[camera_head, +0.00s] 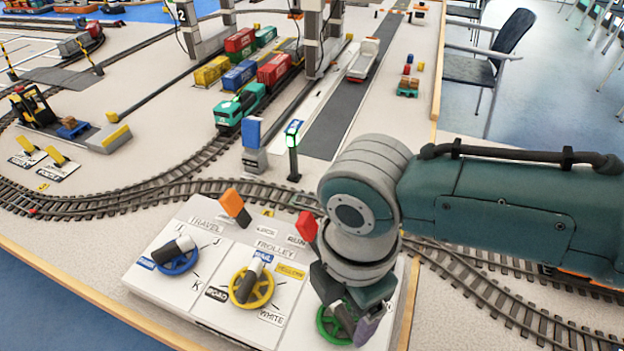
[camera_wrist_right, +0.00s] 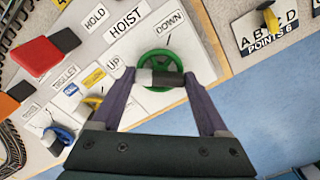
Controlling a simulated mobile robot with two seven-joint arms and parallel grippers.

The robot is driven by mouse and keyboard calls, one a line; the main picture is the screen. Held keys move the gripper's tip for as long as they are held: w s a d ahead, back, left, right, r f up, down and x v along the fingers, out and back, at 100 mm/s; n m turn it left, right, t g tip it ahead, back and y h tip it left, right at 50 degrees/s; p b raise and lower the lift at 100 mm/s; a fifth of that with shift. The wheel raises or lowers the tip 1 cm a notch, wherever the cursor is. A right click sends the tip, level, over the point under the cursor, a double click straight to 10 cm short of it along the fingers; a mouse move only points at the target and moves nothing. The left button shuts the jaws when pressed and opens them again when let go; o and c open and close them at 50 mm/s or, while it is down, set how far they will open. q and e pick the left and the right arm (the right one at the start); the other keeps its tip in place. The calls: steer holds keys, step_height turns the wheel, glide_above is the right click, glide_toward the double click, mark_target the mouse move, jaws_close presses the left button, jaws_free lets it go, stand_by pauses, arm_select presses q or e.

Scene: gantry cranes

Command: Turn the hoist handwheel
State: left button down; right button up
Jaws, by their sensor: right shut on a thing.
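The hoist handwheel is the green wheel (camera_wrist_right: 160,54) beside the HOIST label (camera_wrist_right: 126,19), with DOWN and UP labels on either side of it. In the head view the green wheel (camera_head: 326,324) is at the right end of the control panel, partly hidden by my right gripper. My right gripper (camera_head: 352,322) reaches down onto it. In the right wrist view its fingers (camera_wrist_right: 160,77) are shut on the wheel's black and pale grip (camera_wrist_right: 160,78), one finger at each end. My left gripper is not in view.
The panel (camera_head: 211,306) also carries a blue wheel (camera_head: 177,266) and a yellow TROLLEY wheel (camera_head: 263,289). An orange lever (camera_head: 233,204) and a red lever (camera_head: 306,227) stand up behind them.

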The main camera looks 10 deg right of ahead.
mark_target(344, 309)
stand_by(0.4)
steer(key=o, duration=1.2)
steer(key=shift+o, duration=0.2)
step_height(344, 309, up, 10)
steer(key=p, duration=0.3)
